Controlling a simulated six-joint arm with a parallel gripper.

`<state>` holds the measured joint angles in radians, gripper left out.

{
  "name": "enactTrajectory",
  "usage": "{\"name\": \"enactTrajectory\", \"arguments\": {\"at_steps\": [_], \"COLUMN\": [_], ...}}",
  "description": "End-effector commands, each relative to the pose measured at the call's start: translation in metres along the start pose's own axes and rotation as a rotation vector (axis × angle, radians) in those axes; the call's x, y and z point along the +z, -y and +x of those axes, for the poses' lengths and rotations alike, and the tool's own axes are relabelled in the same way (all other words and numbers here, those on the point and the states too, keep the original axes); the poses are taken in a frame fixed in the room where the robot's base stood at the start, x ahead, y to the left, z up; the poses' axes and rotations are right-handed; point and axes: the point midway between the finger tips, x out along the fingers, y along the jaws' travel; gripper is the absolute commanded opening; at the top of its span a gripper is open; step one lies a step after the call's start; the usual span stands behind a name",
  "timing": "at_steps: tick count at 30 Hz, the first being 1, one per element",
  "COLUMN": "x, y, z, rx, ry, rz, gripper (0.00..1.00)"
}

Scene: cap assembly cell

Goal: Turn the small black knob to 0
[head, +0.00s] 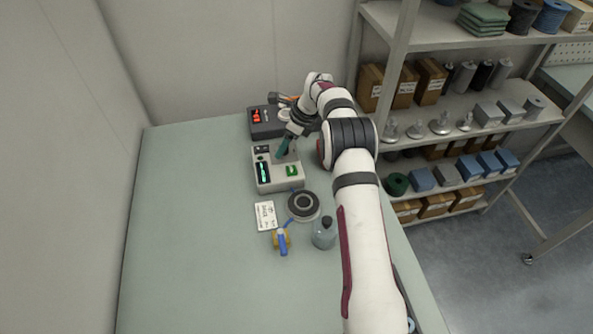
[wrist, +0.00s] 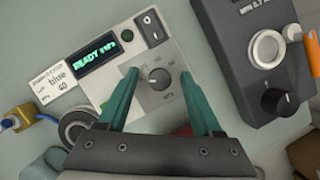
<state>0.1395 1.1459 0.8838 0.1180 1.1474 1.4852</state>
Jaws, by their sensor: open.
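A small dark knob (wrist: 158,79) sits on the face of a white box (head: 277,185), with printed scale marks around it; its pointer is too small to read. My gripper (wrist: 160,75) is open, its two teal fingers on either side of this knob; I cannot tell whether they touch it. In the head view my gripper (head: 284,151) is over the box's upper part and hides the knob. The white box has a lit display (wrist: 99,50) reading READY and a black rocker switch (wrist: 151,27). Another black knob (wrist: 279,102) is on the dark box (wrist: 236,45).
The dark box (head: 263,128) with red digits stands just behind the white box. A label card (head: 265,216), a round grey-black disc (head: 303,206), a blue-handled item (head: 282,241) and a bottle (head: 324,233) lie in front. The table's left side is clear. Shelves stand right.

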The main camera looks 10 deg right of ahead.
Motion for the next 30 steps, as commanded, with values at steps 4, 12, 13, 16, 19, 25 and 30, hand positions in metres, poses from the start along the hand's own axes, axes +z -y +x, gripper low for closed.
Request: {"name": "enactTrajectory", "arguments": {"at_steps": [4,12,13,16,19,25,30], "x": [0.001,0.003,0.003,0.004,0.004,0.005,0.002], "y": [-0.003,-0.011,-0.012,-0.017,-0.021,-0.05,-0.092], "z": [-0.001,-0.065,-0.073,-0.101,-0.129,-0.171,-0.193], "rx": [-0.12,-0.16,-0.16,-0.159,-0.16,-0.138,-0.099], "ry": [0.0,0.001,0.001,0.001,0.001,-0.026,-0.066], "rz": [0.289,0.378,0.377,0.377,0.376,0.245,0.011], "gripper": [0.67,0.67,0.67,0.67,0.67,0.67,0.67]}}
